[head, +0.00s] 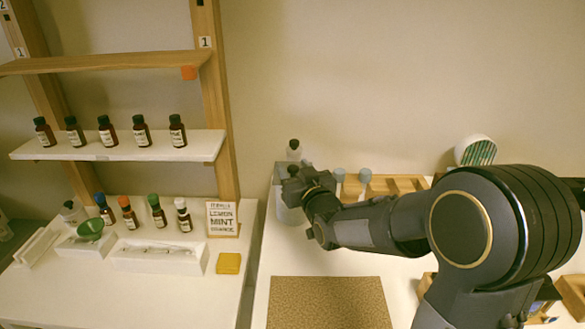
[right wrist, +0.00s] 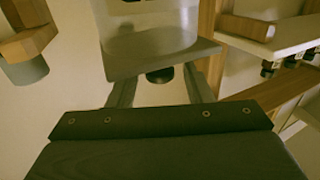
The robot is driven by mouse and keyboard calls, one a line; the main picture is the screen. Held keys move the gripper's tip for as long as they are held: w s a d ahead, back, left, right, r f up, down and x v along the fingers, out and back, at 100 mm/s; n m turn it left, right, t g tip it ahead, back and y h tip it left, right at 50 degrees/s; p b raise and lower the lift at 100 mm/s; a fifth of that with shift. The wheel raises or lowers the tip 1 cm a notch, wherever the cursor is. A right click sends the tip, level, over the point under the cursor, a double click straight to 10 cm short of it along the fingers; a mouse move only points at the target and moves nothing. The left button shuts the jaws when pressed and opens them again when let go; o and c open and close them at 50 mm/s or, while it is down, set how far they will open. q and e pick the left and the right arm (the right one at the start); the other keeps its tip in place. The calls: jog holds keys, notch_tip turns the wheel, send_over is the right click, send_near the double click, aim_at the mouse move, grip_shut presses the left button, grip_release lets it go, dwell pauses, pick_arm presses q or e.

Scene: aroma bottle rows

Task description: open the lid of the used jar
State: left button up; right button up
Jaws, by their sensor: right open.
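The used jar (head: 287,212) is a greyish see-through container at the left end of the right-hand table, partly hidden behind my right gripper (head: 296,181). In the right wrist view the jar (right wrist: 150,35) appears upside down, with its flat grey lid (right wrist: 160,58) on it. A small dark knob (right wrist: 160,75) sticks out from the lid. My right gripper (right wrist: 158,92) is open, with one finger on each side of the knob. I cannot tell whether the fingers touch it. My left gripper is not in view.
A brown mat (head: 328,303) lies in front. The left table holds several bottles, a white tray (head: 160,256) and a sign (head: 222,218).

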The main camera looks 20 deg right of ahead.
jog(key=shift+w, duration=0.65)
grip_shut()
jog(key=shift+r, duration=0.1)
